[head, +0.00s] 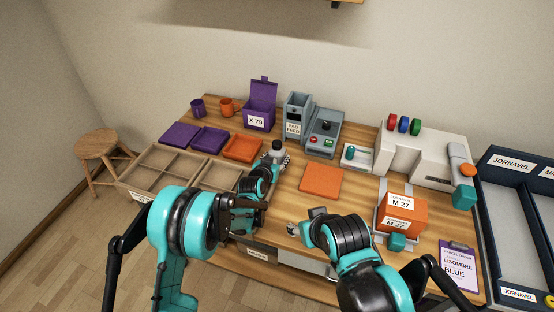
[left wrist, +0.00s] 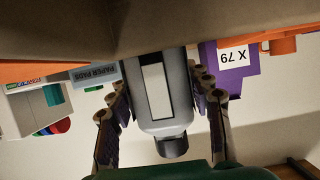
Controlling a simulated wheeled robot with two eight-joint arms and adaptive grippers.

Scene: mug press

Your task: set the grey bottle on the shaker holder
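The grey bottle (head: 278,147) with a dark cap is upright at the far end of my left arm in the head view. In the left wrist view, which is upside down, the bottle (left wrist: 160,95) has a pale blank label and sits between the two fingers of my left gripper (left wrist: 160,98), which look closed on its sides. A brown edge hides the bottle's base there, so I cannot tell whether it touches the surface. My right gripper (head: 305,221) is empty over the table's front part, its fingers apart. I cannot identify the shaker holder with certainty.
A divided tray (head: 150,187) lies left of my left arm. Purple and orange trays (head: 242,148), the purple X 79 box (head: 258,117) and a grey pad machine (head: 323,140) stand behind. An orange square (head: 321,180) lies mid-table. A white machine (head: 425,155) stands right.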

